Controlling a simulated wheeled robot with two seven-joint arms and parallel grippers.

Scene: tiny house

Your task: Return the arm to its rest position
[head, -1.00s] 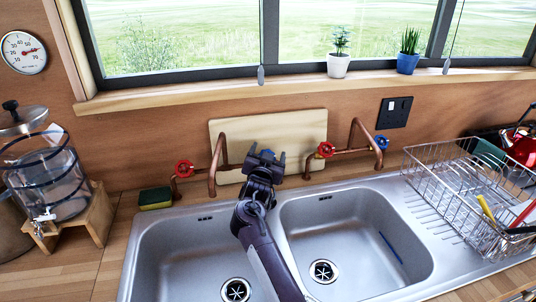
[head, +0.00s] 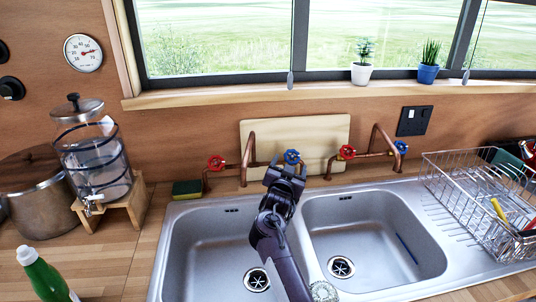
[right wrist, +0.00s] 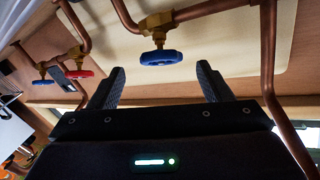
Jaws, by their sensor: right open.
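My right arm reaches up over the divider between the two sink basins in the head view. Its gripper (head: 287,170) is open and empty, near a blue tap handle (head: 292,156) in front of the pale board. In the right wrist view the open fingers (right wrist: 160,85) stand apart, with the blue handle (right wrist: 160,57) ahead of the gap and nothing between them. Whether a finger touches the handle I cannot tell. My left gripper is not in view.
Copper pipes with red handles (head: 216,163) and another blue handle (head: 401,148) rise behind the sink (head: 195,240). A dish rack (head: 470,190) stands right. A glass dispenser (head: 95,160), a pot (head: 38,195) and a green bottle (head: 45,275) stand left.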

